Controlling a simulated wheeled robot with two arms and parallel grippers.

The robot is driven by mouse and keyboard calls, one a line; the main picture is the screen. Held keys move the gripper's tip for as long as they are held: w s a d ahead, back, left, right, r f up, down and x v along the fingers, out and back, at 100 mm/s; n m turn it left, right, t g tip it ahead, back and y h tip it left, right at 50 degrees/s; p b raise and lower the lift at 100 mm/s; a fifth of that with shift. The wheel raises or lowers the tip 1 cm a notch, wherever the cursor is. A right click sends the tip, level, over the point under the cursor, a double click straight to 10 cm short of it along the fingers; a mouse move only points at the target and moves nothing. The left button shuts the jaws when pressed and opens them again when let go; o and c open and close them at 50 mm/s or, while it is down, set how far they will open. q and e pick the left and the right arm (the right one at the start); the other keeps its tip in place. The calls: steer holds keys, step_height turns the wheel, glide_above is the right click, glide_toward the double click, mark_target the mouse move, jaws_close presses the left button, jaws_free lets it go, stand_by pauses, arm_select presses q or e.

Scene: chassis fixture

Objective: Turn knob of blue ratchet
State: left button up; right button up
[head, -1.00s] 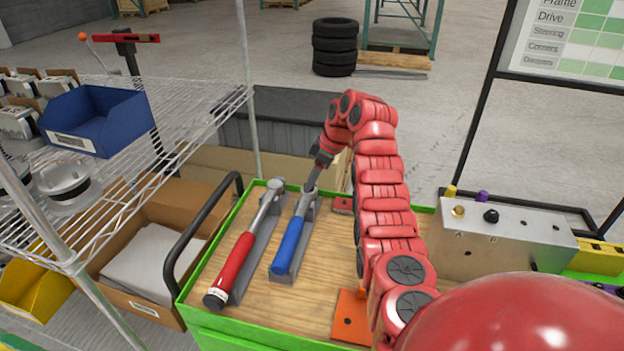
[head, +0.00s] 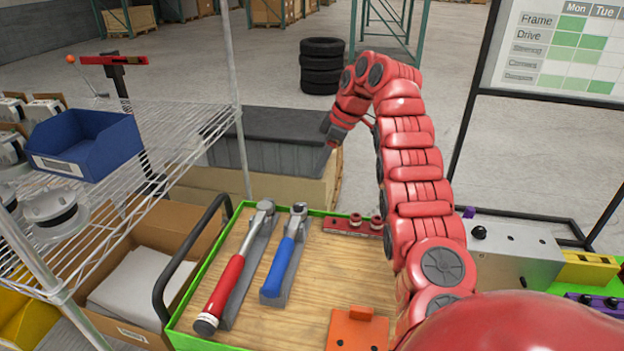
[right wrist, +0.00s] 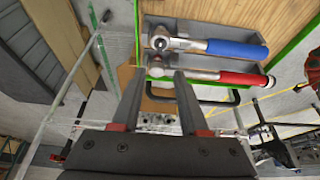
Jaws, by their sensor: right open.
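The blue ratchet (head: 281,267) lies in a grey holder on the wooden cart top, its metal head at the far end. In the right wrist view the blue ratchet (right wrist: 236,48) lies across the top, with its round head and knob at the left end. My right gripper (head: 331,141) is raised beyond the ratchet's head, apart from it. Its two fingers (right wrist: 158,76) are spread and nothing is between them. My left gripper is in neither view.
A red-handled tool (head: 219,292) lies in a holder beside the ratchet. The cart (head: 183,323) has a green rim and black handle. An orange block (head: 361,331) and a red fixture (head: 351,226) sit to the right. A wire shelf with a blue bin (head: 84,146) stands left.

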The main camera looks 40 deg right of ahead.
steer(key=shift+p+v, duration=0.6)
steer(key=shift+v, duration=1.3)
